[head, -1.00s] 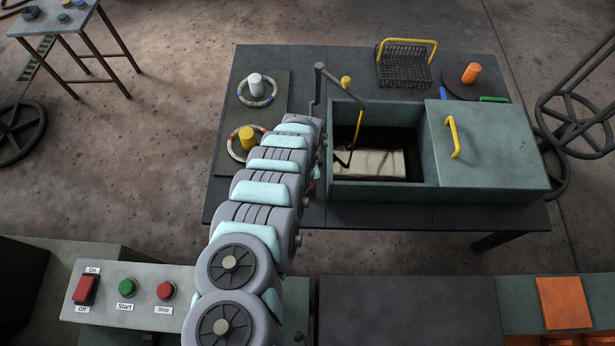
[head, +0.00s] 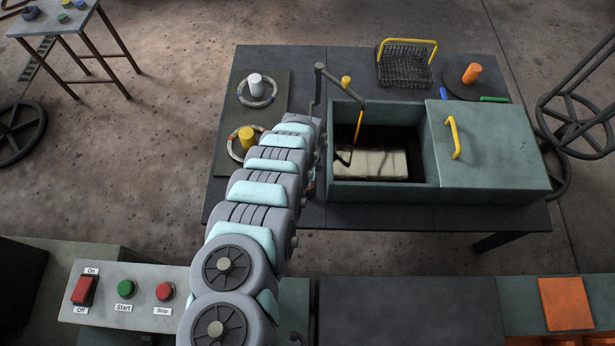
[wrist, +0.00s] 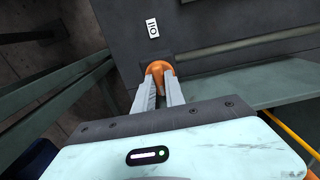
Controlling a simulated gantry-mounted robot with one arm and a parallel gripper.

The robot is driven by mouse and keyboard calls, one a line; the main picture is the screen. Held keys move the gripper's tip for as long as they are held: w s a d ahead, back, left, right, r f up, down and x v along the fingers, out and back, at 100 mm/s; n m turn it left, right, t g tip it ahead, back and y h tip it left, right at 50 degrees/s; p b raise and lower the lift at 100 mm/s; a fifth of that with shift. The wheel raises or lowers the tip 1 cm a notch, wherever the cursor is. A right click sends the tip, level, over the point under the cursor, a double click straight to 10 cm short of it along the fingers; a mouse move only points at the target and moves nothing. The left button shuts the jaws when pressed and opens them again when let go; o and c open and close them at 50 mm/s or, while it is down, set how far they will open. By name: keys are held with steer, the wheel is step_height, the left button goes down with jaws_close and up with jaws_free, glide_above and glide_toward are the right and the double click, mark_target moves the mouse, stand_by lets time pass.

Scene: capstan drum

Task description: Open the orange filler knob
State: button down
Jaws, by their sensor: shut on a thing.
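The orange filler knob (wrist: 159,69) shows in the wrist view on a dark grey panel, just below a small white label (wrist: 153,29). My gripper (wrist: 160,80) has its two pale fingers closed around the knob, one on each side. The fingers partly cover the knob, so its exact turn angle cannot be told. In the head view my arm hides the gripper and the knob, near the left side of the green tank (head: 380,190).
The tank has an open half and a lid with a yellow handle (head: 453,138). A grey bent pipe (head: 340,82) stands at its left corner. A wire basket (head: 404,68) and two ring dials, one with a yellow knob (head: 246,138), are on the table.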

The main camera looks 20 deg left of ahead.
steer(key=c, duration=1.4)
jaws_free()
step_height(320, 180, up, 11)
steer(key=p, duration=0.2)
steer(key=shift+p, duration=0.35)
